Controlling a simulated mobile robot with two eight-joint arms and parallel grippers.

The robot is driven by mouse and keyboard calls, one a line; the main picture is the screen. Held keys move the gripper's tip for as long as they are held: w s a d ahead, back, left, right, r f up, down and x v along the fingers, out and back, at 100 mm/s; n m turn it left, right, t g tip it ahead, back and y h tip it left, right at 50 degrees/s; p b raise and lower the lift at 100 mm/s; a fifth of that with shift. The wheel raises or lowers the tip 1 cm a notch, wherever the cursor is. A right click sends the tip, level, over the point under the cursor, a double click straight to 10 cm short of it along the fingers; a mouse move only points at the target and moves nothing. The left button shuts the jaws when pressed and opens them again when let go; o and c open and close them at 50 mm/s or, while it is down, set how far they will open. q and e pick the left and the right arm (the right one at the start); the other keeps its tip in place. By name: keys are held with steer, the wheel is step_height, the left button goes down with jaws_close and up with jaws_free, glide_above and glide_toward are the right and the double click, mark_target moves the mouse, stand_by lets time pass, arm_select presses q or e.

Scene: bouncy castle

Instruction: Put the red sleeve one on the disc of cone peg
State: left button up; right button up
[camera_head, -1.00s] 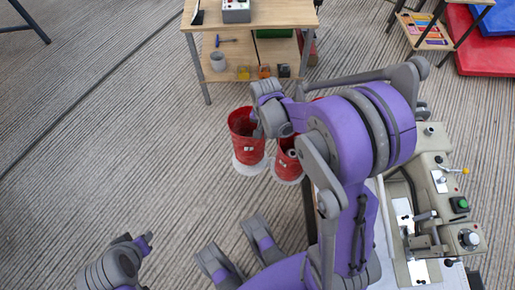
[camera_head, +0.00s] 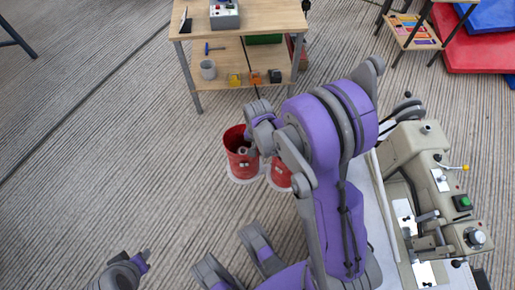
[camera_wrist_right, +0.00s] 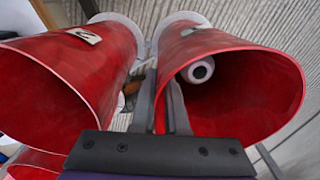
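Two red, tapered, open-topped sleeves stand side by side on white round bases in the head view. The left red sleeve (camera_head: 236,165) shows a pale peg (camera_head: 243,151) inside; the right one (camera_head: 280,176) is largely hidden by my right arm. In the right wrist view, a left red sleeve (camera_wrist_right: 65,85) and a right red sleeve (camera_wrist_right: 245,90) fill the picture; a pale peg with a hole (camera_wrist_right: 198,70) stands in the right one. My right gripper (camera_wrist_right: 161,90) has its fingers close together on either side of that sleeve's near wall. My left gripper (camera_head: 143,258) is at the lower left, away from the sleeves.
A wooden table (camera_head: 262,20) with a lower shelf holding a grey cup (camera_head: 208,69) stands behind the sleeves. A beige machine (camera_head: 420,160) is at the right. Another red rim (camera_wrist_right: 35,165) shows at lower left in the wrist view.

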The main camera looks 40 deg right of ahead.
steer(key=shift+o, duration=1.3)
steer(key=shift+r, duration=0.1)
step_height(320, 180, up, 12)
steer(key=p, duration=0.3)
steer(key=shift+p, duration=0.35)
steer(key=s+a+r+n+t, duration=0.4)
steer(key=s+a+r+n, duration=0.4)
steer(key=s+a+n, duration=0.2)
steer(key=s, duration=0.2)
steer(key=shift+s+n+t, duration=0.4)
steer(key=shift+a, duration=0.1)
